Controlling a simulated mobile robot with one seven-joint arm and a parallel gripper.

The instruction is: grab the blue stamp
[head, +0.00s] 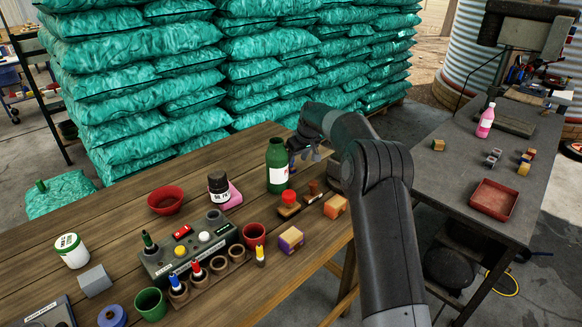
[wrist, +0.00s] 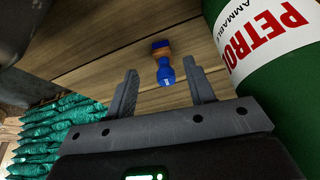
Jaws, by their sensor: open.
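The blue stamp (wrist: 166,72) shows in the wrist view, with a blue handle and an orange-brown base. It is on the wooden table, ahead of my gripper and between the lines of its two fingers. My gripper (wrist: 160,74) is open and nothing is held in it. In the head view my gripper (head: 306,153) is over the table's far right part, just right of the green bottle.
The green bottle (head: 277,168) stands close beside my gripper; its label reads PETROL in the wrist view (wrist: 257,55). A red-topped stamp (head: 289,204), a brown-handled stamp (head: 313,191) and an orange block (head: 335,206) stand nearer the front. Green sacks (head: 250,70) are stacked behind the wooden table.

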